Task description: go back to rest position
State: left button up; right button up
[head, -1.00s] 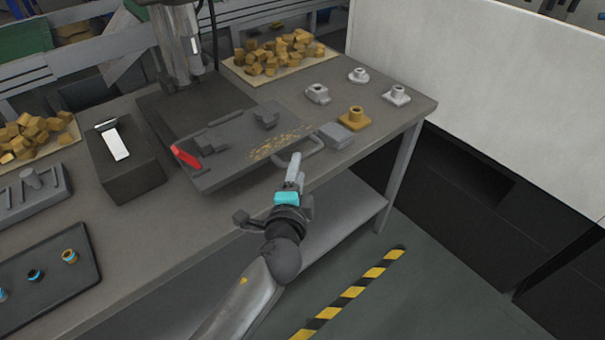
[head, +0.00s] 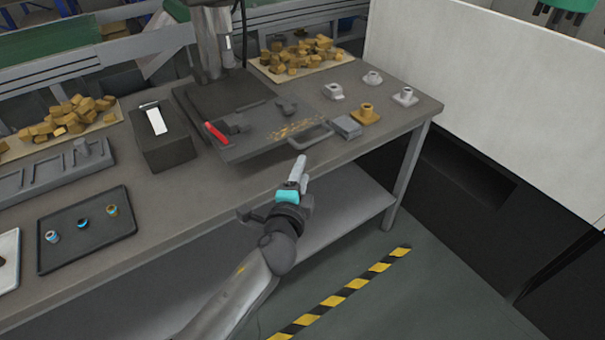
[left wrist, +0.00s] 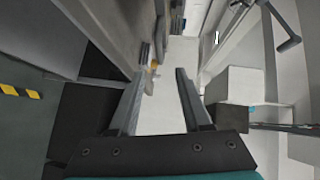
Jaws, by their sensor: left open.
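My left gripper (head: 299,172) is in front of the table's front edge in the head view, just short of the grey U-shaped handle (head: 312,138) of the machine's dark plate. It looks apart from the handle. In the left wrist view the two fingers (left wrist: 158,95) are spread with nothing between them. My right gripper is in neither view.
The workbench (head: 190,215) carries a dark fixture plate (head: 255,145) with a red lever (head: 216,133), metal flanged parts and a black tray (head: 85,250). A white panel (head: 480,90) stands to the right. Striped floor tape (head: 345,290) runs across open floor in front.

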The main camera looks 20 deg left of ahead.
pick_arm(q)
jog(key=s+a+f+n+g, duration=0.1)
jog(key=s+f+n+g, duration=0.3)
jog(key=f, duration=0.6)
jog(key=s+f+m+g+h, duration=0.1)
jog(key=s+f, duration=0.6)
jog(key=f, duration=0.2)
jog(key=s+a+f+n+g, duration=0.1)
jog(key=s+f+n+g, duration=0.3)
jog(key=f, duration=0.6)
jog(key=s+f+n+g, duration=0.2)
jog(key=s+f, duration=0.2)
jog(key=s, duration=0.6)
jog(key=s+a+f+n+g, duration=0.1)
jog(key=s+f, duration=0.4)
jog(key=s, duration=0.6)
jog(key=s+a+f+n+g, duration=0.1)
jog(key=s+f, duration=0.4)
jog(key=s, duration=0.5)
jog(key=shift+s+n+g, duration=0.15)
jog(key=shift+n+g, duration=0.75)
jog(key=shift+g, duration=0.3)
